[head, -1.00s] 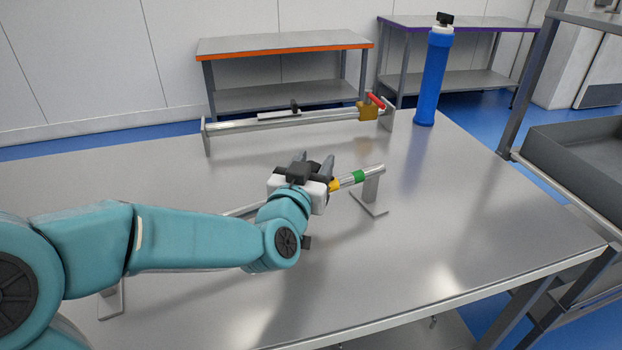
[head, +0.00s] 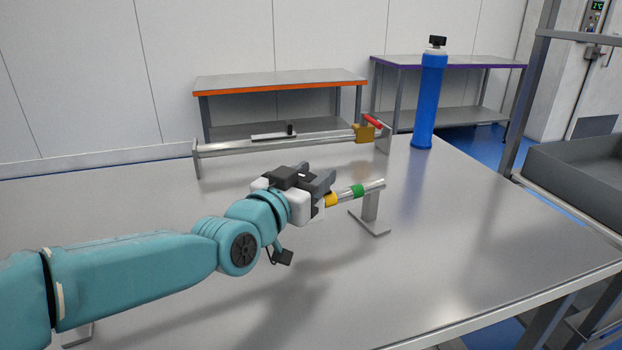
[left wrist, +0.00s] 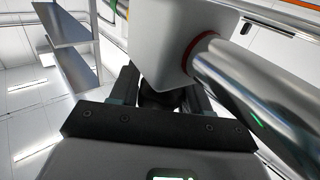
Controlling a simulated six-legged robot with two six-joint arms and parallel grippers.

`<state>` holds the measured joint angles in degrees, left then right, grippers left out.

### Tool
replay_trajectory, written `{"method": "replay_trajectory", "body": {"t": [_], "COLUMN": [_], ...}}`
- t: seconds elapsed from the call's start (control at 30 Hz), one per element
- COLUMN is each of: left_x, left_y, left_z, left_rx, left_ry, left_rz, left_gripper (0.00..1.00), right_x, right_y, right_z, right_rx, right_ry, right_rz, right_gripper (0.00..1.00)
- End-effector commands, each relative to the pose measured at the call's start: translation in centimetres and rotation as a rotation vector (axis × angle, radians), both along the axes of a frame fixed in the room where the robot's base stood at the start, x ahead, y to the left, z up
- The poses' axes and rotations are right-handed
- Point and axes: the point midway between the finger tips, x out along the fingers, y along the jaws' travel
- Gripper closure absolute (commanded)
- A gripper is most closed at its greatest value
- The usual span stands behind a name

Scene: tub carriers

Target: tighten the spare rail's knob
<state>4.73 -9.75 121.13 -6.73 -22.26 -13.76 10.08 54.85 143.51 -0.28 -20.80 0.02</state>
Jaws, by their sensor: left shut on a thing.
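A silver rail (head: 374,186) with a yellow and a green band stands on the near part of the table, its right end on a metal foot. My left gripper (head: 318,183) is at this rail and hides its middle in the head view. In the left wrist view a pale block with a red ring (left wrist: 172,40) sits on the silver tube (left wrist: 255,85). My left gripper's fingers (left wrist: 158,96) are shut on a dark knob (left wrist: 160,103) below that block; the knob is mostly hidden. My right gripper is not in view.
A second rail (head: 285,145) with a brass block and red lever (head: 372,121) stands at the table's back. A blue cylinder (head: 427,105) stands at the back right corner. A grey tray (head: 575,180) is beyond the right edge. The table's right front (head: 430,280) is clear.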

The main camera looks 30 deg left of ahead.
Motion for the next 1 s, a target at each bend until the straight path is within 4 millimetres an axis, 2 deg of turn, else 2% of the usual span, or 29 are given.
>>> {"method": "replay_trajectory", "body": {"t": [0.13, 0.17, 0.2, 0.47, 0.6, 0.77, 1.0], "left_x": [0.0, 0.0, 0.0, 0.0, -0.8, -4.0, -10.2], "left_y": [0.0, 0.0, 0.0, 0.0, 0.0, -0.1, -0.3], "left_z": [0.1, 0.1, 0.1, 0.0, 0.0, 0.1, 0.0], "left_rx": [0.000, 0.000, 0.000, 0.000, 0.000, 0.001, 0.002], "left_ry": [-0.002, -0.002, -0.002, -0.002, -0.002, -0.006, -0.008], "left_rz": [0.001, 0.001, 0.001, 0.001, 0.001, 0.002, 0.003], "left_gripper": [0.84, 0.44, 0.32, 0.32, 0.32, 0.32, 0.32], "right_x": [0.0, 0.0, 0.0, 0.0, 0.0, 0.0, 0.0], "right_y": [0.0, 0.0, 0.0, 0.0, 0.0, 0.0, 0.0], "right_z": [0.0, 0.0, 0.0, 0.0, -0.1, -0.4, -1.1], "right_rx": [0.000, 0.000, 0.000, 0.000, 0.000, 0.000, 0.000], "right_ry": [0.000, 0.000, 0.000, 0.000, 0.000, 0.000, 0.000], "right_rz": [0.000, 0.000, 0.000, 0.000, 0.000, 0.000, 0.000], "right_gripper": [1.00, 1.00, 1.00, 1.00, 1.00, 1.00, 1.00]}}
